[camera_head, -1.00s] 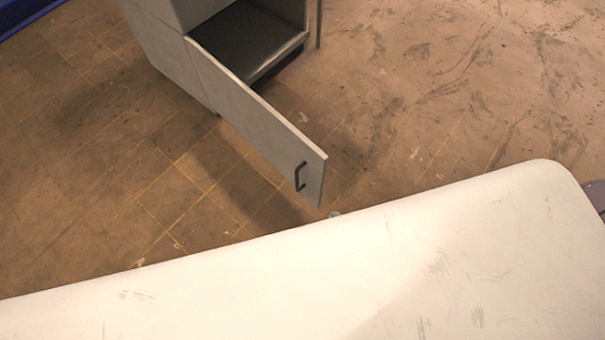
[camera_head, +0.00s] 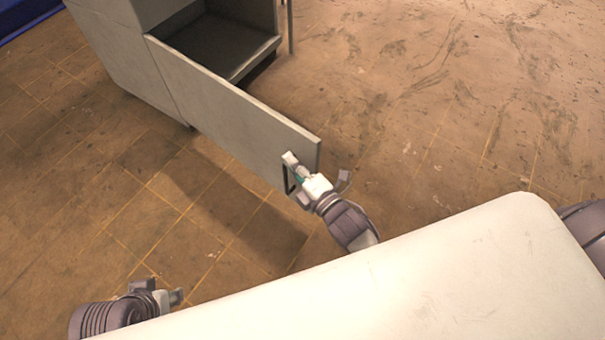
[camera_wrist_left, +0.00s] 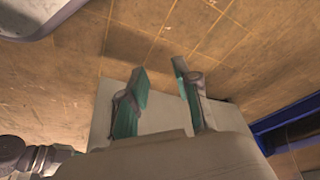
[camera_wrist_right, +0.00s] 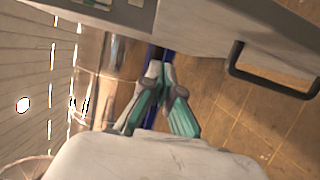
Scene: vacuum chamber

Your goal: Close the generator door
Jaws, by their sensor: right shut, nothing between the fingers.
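The generator door (camera_head: 225,105) is a flat grey panel, standing wide open from the grey cabinet (camera_head: 120,60), whose dark inside shows. Its dark bar handle (camera_head: 288,174) is near the free end, partly hidden by my right gripper (camera_head: 316,178). In the right wrist view, the door (camera_wrist_right: 215,25) crosses the top and the handle (camera_wrist_right: 270,75) is to the right of my shut, empty fingers (camera_wrist_right: 160,75); contact with the door is unclear. My left gripper (camera_head: 160,290) is low at the left, away from the door; its fingers are open and empty in the left wrist view (camera_wrist_left: 160,78).
Tiled brown floor (camera_head: 420,140) is clear around the door's free end and to the right. A thin upright leg (camera_head: 290,25) stands beside the cabinet. A blue edge (camera_head: 25,20) shows at the top left.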

